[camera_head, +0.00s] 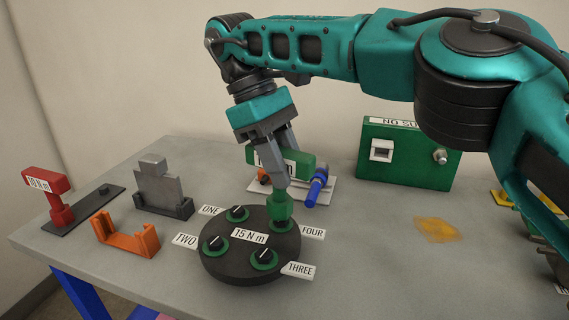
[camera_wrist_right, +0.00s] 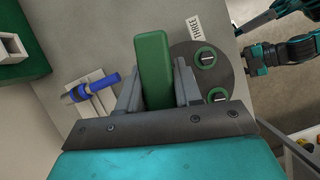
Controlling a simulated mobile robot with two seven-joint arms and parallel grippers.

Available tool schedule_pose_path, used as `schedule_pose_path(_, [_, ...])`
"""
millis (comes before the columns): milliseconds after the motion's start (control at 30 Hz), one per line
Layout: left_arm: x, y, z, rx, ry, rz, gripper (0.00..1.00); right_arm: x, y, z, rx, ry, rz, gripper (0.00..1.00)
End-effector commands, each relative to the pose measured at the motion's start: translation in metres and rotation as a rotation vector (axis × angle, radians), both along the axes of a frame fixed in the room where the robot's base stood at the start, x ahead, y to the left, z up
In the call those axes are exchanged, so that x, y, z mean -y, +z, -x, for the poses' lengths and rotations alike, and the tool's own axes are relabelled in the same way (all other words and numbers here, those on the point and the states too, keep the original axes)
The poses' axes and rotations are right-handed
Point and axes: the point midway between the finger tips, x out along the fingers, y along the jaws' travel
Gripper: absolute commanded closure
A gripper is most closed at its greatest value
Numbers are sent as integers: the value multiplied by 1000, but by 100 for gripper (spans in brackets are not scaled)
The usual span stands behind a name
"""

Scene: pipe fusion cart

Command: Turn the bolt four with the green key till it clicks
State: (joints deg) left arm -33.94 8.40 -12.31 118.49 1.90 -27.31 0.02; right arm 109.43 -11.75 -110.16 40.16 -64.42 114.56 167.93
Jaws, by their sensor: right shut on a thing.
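The green key (camera_head: 293,162) has a green block handle with a white label, partly hidden by my fingers. My right gripper (camera_head: 276,168) is shut on this handle from above. The key's green socket end (camera_head: 281,207) stands over bolt four, by the FOUR label (camera_head: 313,232), and hides that bolt. I cannot tell how fully it is seated. The round dark plate (camera_head: 240,268) carries bolts one, two and three, each in a green ring. In the right wrist view the green handle (camera_wrist_right: 154,70) sits between the grey fingers.
A red key (camera_head: 48,190), a grey stand (camera_head: 160,190) and an orange bracket (camera_head: 125,236) are on the left. A blue-handled tool (camera_head: 317,188) lies close behind the plate to the right. A green box (camera_head: 408,155) stands behind. The table front right of the plate is clear.

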Motion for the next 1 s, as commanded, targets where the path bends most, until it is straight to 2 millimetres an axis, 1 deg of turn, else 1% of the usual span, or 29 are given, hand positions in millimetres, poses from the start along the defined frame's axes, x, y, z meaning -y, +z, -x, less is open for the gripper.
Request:
schedule_pose_path(33, [0, 5, 0, 0, 1, 2, 57, 0, 6, 0, 2, -1, 0, 100])
schedule_pose_path(133, [1, 9, 0, 0, 2, 3, 57, 1, 11, -1, 2, -1, 0, 100])
schedule_pose_path(567, [0, 11, 0, 0, 0, 0, 57, 1, 13, -1, 4, -3, 0, 100])
schedule_pose_path(1000, [-2, 28, 1, -1, -6, -9, 57, 1, 33, -1, 4, -3, 1, 100])
